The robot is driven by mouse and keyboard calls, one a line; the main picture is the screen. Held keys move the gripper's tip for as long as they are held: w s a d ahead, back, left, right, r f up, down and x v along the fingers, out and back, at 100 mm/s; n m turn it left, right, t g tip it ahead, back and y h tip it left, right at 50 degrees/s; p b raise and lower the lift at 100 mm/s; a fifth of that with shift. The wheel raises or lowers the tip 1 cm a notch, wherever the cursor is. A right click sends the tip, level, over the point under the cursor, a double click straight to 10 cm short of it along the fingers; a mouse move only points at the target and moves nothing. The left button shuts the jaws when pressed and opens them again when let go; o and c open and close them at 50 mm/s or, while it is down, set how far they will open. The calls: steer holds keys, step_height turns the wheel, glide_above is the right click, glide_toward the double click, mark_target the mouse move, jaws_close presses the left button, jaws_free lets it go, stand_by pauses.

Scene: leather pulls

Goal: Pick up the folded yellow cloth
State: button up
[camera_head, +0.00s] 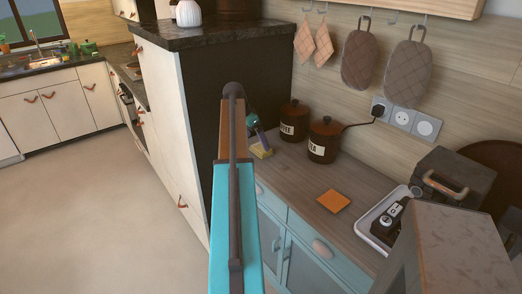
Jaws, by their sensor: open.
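A small yellow block-like piece (262,151), which looks like the folded yellow cloth, lies on the wooden counter left of the canisters. Whether the fingers touch the cloth or stay apart I cannot tell.
Two brown canisters, coffee (293,121) and tea (324,140), stand close on the right. A flat orange square (333,201) lies nearer on the counter. A white tray (366,229) holds a black device. A tall dark cabinet side (250,65) rises at the left.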

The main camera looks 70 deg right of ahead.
mark_target(260, 146)
steer(key=shift+p+x, duration=0.7)
steer(key=shift+x, duration=1.75)
steer(key=shift+s, duration=0.15)
steer(key=c, duration=1.2)
steer(key=shift+r, duration=0.15)
steer(key=shift+r+b, duration=0.65)
steer(key=shift+r, duration=1)
steer(key=s+a+b, duration=0.1)
steer(key=a, duration=0.4)
steer(key=s+a+r+b, duration=0.1)
steer(key=a, duration=0.4)
steer(key=s+a+b, duration=0.1)
steer(key=s+a, duration=0.1)
steer(key=a, duration=0.3)
steer(key=shift+a+r, duration=0.25)
